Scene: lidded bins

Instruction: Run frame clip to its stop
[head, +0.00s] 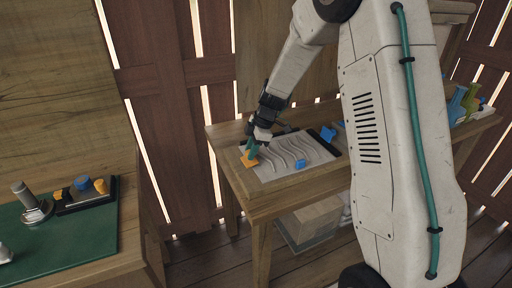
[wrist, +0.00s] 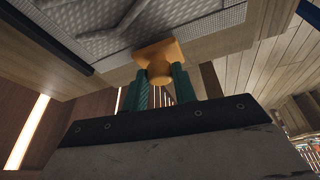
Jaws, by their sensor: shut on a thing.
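An orange clip (head: 249,159) is at the left edge of a pale grey panel (head: 312,168) with several curved raised lines, on a wooden table. My gripper (head: 254,149) reaches down to the clip with its green fingers. In the wrist view my gripper (wrist: 159,88) has its two green fingers on either side of the knob of the orange clip (wrist: 158,58), shut on it. The clip's flat plate lies against the edge of the panel (wrist: 110,40). Whether the clip touches a stop cannot be told.
A green-topped bench (head: 75,240) with a dark tray of knobs stands at the left. A box sits under the table (head: 310,222).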

